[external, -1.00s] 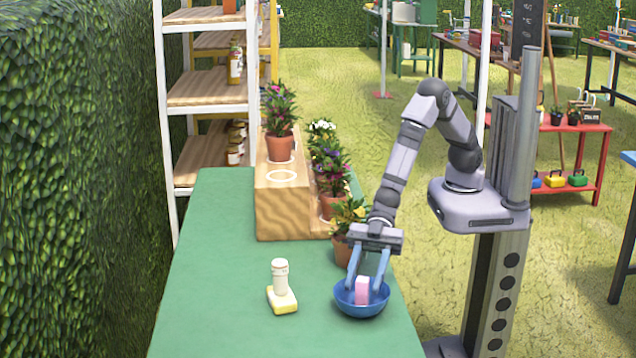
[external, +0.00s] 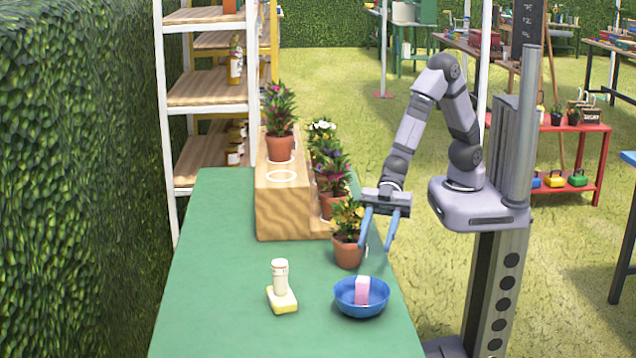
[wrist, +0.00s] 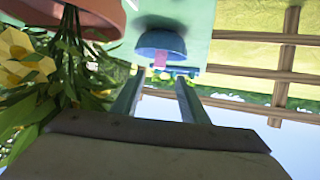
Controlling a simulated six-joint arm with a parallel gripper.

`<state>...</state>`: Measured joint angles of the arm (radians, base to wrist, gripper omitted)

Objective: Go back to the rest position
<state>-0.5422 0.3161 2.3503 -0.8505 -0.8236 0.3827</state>
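My gripper (external: 377,247) is open and empty. It hangs in the air above and behind the blue bowl, just right of the potted yellow-flowered plant. In the wrist view its two fingers (wrist: 160,90) stand apart with nothing between them. The blue bowl (external: 345,300) sits near the right edge of the green table (external: 230,270). A pink block (external: 362,291) stands in the bowl. Both also show in the wrist view, the bowl (wrist: 160,42) and the block (wrist: 160,60).
The yellow-flowered pot (external: 348,250) is close beside my gripper. The table's left side is clear.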

